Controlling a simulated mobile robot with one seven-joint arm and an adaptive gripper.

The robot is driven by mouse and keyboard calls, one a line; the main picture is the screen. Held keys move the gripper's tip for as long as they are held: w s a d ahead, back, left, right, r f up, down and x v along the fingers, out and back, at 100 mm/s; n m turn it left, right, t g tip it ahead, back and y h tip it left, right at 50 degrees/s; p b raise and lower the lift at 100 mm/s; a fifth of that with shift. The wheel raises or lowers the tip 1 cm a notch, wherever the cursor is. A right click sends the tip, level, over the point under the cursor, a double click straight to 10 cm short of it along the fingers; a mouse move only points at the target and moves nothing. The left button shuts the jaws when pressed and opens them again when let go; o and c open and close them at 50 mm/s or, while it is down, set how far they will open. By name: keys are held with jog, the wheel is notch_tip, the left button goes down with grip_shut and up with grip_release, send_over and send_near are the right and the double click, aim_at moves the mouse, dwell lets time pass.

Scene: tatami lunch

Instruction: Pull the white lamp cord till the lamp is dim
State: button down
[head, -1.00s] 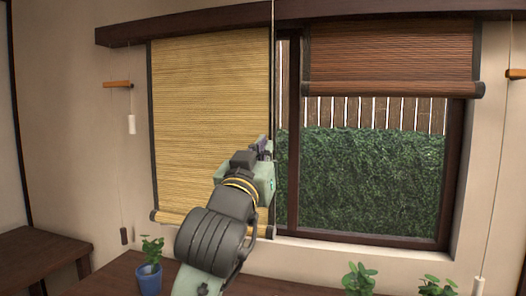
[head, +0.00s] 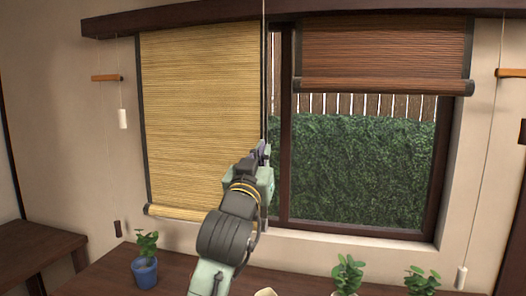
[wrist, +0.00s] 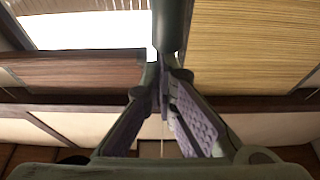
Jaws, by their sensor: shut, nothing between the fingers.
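A thin cord (head: 264,60) hangs from above the picture in front of the window, down to my gripper's tips. I cannot tell if it is the white lamp cord; the lamp itself is not in view. My gripper (head: 262,152) points up and away before the right edge of the straw blind. In the wrist view my gripper (wrist: 162,78) has its fingertips together, with nothing seen held. A thin pale line (wrist: 162,130) shows between the fingers lower down, and a dark green cylinder (wrist: 172,25) stands close at the tips.
A white pull (head: 122,118) and a dark pull (head: 117,228) hang on the left wall; another white pull (head: 461,277) hangs at right. A blue plant pot (head: 145,273) and other plants stand on the wooden table (head: 95,283). A brown blind (head: 385,55) is half raised.

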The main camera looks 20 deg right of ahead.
jog(key=shift+f, duration=0.1)
notch_tip(320, 180, down, 4)
jog(key=b, duration=0.3)
notch_tip(320, 180, up, 4)
jog(key=p, duration=0.3)
jog(key=b+v, duration=0.4)
jog(key=v, duration=0.6)
jog(key=shift+s+a, duration=0.1)
dwell(0.9)
